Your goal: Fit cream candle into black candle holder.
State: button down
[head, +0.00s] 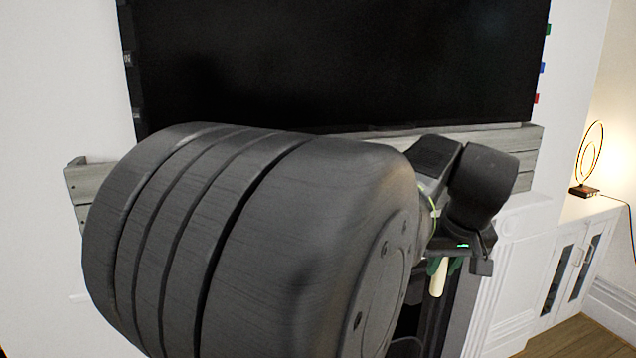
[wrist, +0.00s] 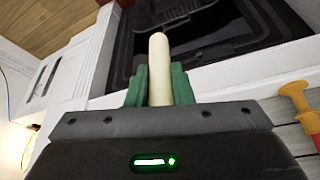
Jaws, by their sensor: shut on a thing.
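The cream candle (wrist: 159,60) stands between the two green fingers of my gripper (wrist: 159,86), which are shut on it in the wrist view. Its rounded end sticks out past the fingertips, and its lower part is hidden by the gripper body. In the head view the candle (head: 438,279) hangs below my gripper (head: 441,266), in front of the fireplace side. My own arm covers much of that view. I cannot make out the black candle holder in either view.
A grey wooden mantel shelf (head: 527,140) runs under a large black screen (head: 330,60). A yellow object (wrist: 299,98) is at the wrist view's right edge, with red beside it. The dark fireplace opening (wrist: 215,30) lies beyond the candle. A lit lamp (head: 584,190) stands on a white cabinet (head: 577,262).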

jog(key=w+a+f+m, duration=0.1)
jog(key=w+a+f, duration=0.2)
jog(key=w+f, duration=0.45)
jog(key=w+a+f, duration=0.3)
jog(key=w+f, duration=0.3)
jog(key=f, duration=0.2)
jog(key=w+a+f, duration=0.3)
jog(key=a+f, duration=0.5)
jog(key=w+a+f+n, duration=0.1)
jog(key=w+a+f, duration=0.2)
jog(key=a+f, duration=0.5)
jog(key=shift+w+f, duration=0.3)
jog(key=shift+f, duration=0.25)
